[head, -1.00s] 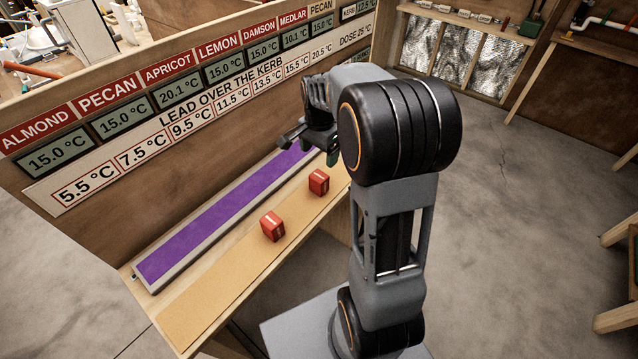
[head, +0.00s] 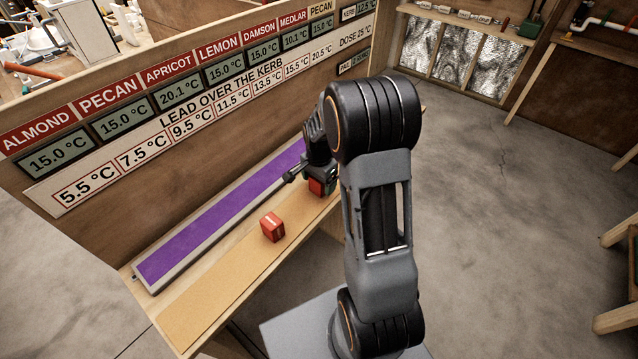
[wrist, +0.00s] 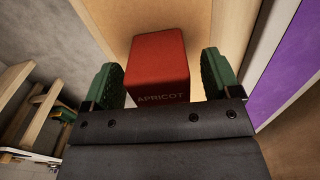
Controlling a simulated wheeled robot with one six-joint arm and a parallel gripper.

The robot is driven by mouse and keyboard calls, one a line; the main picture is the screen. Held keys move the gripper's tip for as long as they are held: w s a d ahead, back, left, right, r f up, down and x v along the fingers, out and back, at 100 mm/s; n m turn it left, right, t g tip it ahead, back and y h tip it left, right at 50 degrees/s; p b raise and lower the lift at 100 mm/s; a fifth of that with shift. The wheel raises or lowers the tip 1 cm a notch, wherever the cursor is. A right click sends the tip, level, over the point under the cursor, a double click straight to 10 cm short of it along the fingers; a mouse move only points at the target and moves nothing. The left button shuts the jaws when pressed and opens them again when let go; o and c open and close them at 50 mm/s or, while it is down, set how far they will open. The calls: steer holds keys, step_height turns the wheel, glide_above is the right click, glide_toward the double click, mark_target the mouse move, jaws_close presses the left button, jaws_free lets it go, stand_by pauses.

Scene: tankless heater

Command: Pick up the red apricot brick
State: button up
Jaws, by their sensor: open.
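The red apricot brick (wrist: 158,65), with "APRICOT" lettered on its near face, stands on the tan bench strip. In the wrist view it sits between the two green finger pads of my gripper (wrist: 168,85), with visible space on both sides. My gripper is open. In the head view the same brick (head: 317,187) is partly hidden by my gripper (head: 318,178), which is low over the bench. A second red brick (head: 272,227) stands on the strip nearer the front left; its label is not readable.
A purple-topped strip in a grey frame (head: 215,217) runs along the back of the bench beside the tan strip (head: 215,290). A wooden panel with temperature labels (head: 180,110) rises behind it. Open concrete floor lies to the right.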

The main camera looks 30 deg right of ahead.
steer(key=shift+f, duration=0.15)
steer(key=c, duration=1.1)
